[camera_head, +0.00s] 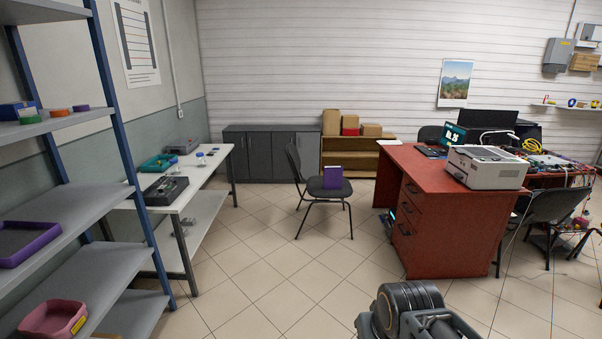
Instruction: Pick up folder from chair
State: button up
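Part of my arm shows at the bottom edge, right of the middle, well apart from the chair. My gripper's fingers cannot be made out, so whether it is open or shut does not show.
Free tiled floor (290,265) lies before the chair. A red desk (440,210) with a printer (487,166) stands to the right. A white workbench (185,190) and a grey shelf unit (70,205) stand on the left. Dark cabinets (270,153) are behind.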

aim_at(332, 174)
jog(key=z, duration=0.1)
jog(key=i, duration=2.25)
jog(key=u, duration=0.15)
jog(key=i, duration=2.2)
jog(key=u, duration=0.4)
jog(key=i, duration=0.9)
